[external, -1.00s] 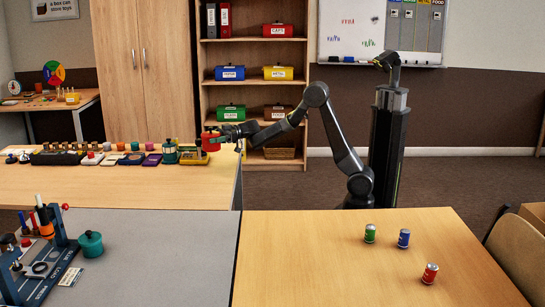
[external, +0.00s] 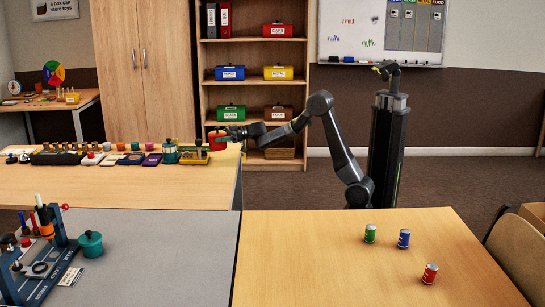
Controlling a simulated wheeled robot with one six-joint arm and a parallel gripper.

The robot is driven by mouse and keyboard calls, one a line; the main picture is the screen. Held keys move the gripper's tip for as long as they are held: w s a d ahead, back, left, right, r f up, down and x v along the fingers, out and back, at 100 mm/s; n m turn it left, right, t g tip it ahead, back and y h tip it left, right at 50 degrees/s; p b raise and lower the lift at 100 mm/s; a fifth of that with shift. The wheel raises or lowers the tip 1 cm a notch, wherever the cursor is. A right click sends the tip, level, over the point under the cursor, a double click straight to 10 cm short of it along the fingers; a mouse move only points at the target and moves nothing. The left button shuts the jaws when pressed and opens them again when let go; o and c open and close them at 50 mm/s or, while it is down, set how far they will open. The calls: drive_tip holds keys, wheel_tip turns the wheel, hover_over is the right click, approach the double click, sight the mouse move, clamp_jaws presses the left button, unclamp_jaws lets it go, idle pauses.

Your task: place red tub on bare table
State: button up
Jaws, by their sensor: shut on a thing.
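The red tub (external: 216,141) is at the right end of the row of items on the back left wooden table (external: 130,190). My gripper (external: 222,138) reaches in from the right and is shut on the red tub. The tub looks upright, near the table's right edge; I cannot tell whether its base touches the table. The finger on the near side is small and partly merges with the tub in this view.
A yellow tray (external: 194,158) and a teal tub (external: 169,152) stand just left of the red tub.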

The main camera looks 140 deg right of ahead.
sight(219, 149)
wheel_tip(219, 149, down, 6)
drive_tip(key=shift+f+b, duration=0.1)
drive_tip(key=shift+b, duration=0.65)
drive_tip(key=shift+f, duration=0.1)
drive_tip(key=o, duration=1.4)
drive_tip(key=shift+f, duration=0.15)
drive_tip(key=shift+f+b, duration=0.2)
drive_tip(key=shift+b, duration=0.5)
drive_tip(key=s+p, duration=0.1)
drive_tip(key=s+a+r+p, duration=0.1)
drive_tip(key=s, duration=0.1)
drive_tip(key=s+p, duration=0.1)
drive_tip(key=s, duration=0.1)
drive_tip(key=shift+a+r, duration=0.25)
drive_tip(key=shift+r, duration=0.15)
drive_tip(key=p+v, duration=0.1)
drive_tip(key=v, duration=0.2)
drive_tip(key=p+v, duration=0.1)
drive_tip(key=v, duration=0.3)
drive_tip(key=shift+s+a+f, duration=0.1)
drive_tip(key=shift+s+f, duration=0.1)
drive_tip(key=shift+s, duration=0.1)
drive_tip(key=shift+o, duration=0.5)
drive_tip(key=shift+s+a, duration=0.25)
drive_tip(key=shift+s, duration=0.2)
